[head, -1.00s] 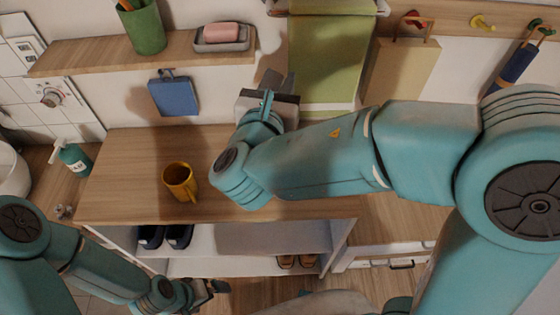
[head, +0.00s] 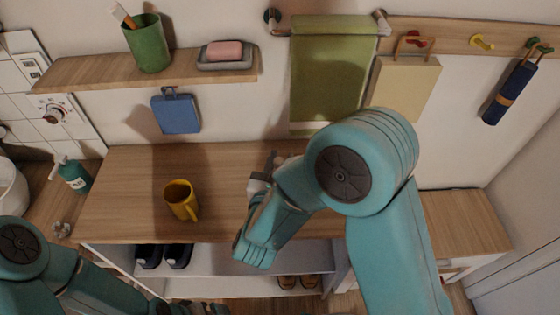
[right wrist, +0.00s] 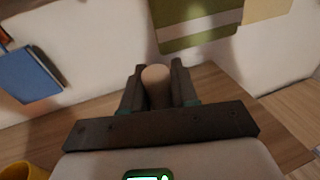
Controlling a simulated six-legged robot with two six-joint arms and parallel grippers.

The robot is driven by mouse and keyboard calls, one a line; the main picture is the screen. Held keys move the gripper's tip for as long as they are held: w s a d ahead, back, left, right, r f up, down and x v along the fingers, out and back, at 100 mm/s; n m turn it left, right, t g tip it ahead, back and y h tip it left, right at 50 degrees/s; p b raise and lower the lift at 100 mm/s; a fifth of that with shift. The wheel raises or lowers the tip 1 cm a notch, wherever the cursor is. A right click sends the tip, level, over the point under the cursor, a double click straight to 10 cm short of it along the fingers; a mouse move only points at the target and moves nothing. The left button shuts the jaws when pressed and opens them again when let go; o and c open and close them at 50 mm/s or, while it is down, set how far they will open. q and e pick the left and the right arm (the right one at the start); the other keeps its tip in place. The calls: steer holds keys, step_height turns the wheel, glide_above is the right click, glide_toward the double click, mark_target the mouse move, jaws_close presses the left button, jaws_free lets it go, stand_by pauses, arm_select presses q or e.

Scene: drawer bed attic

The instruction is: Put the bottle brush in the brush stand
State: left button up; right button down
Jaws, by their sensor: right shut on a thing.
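My right gripper (head: 270,172) is over the wooden counter, in front of the green towel. In the right wrist view its fingers (right wrist: 158,88) are shut on a tan, round-ended piece (right wrist: 156,84). It looks like the handle of the bottle brush; any bristles are hidden. A green cup (head: 150,45), perhaps the brush stand, is on the wall shelf at the upper left, with a thin tan and orange stick leaning out of it. The right gripper is below and to the right of the cup. My left gripper (head: 203,308) is partly cut off at the bottom edge.
A yellow mug (head: 181,200) stands on the counter (head: 130,180), left of the right gripper. The shelf (head: 110,73) also holds a soap dish (head: 227,61) with pink soap. A blue board (head: 176,114), green towel (head: 327,75) and dark umbrella (head: 510,92) hang on the wall.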

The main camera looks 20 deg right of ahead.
steer(key=shift+f+b, duration=0.2)
steer(key=shift+b, duration=0.1)
steer(key=c, duration=0.9)
jaws_free()
steer(key=shift+r, duration=0.1)
steer(key=shift+o, duration=0.2)
steer(key=shift+r+p, duration=0.2)
steer(key=shift+p, duration=0.15)
